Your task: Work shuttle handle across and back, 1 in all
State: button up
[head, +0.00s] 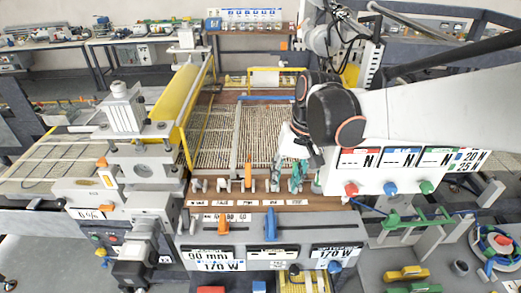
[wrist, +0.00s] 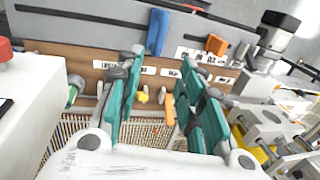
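My gripper (head: 287,172) hangs over the back of the machine's brown control rail. In the wrist view its two teal fingers (wrist: 160,72) stand apart with nothing held between them. A row of small grey handles stands on the rail, with an upright orange lever (head: 248,172) among them. Labels under the handles are too small to read, so I cannot tell which is the shuttle handle.
A grey front panel carries a blue lever (head: 270,226) and an orange lever (head: 223,228). A white box with coloured knobs (head: 390,187) stands close right of my gripper. A yellow frame bar (head: 182,100) and a grey clamp column (head: 125,110) stand left.

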aim_at(272, 214)
jog(key=a+f, duration=0.1)
jog(key=f, duration=0.3)
jog(key=f+b, duration=0.1)
jog(key=f, duration=0.4)
jog(key=a+f+b, duration=0.1)
jog(key=f, duration=0.3)
jog(key=shift+a+f, duration=0.25)
jog(key=shift+a, duration=0.05)
grip_shut()
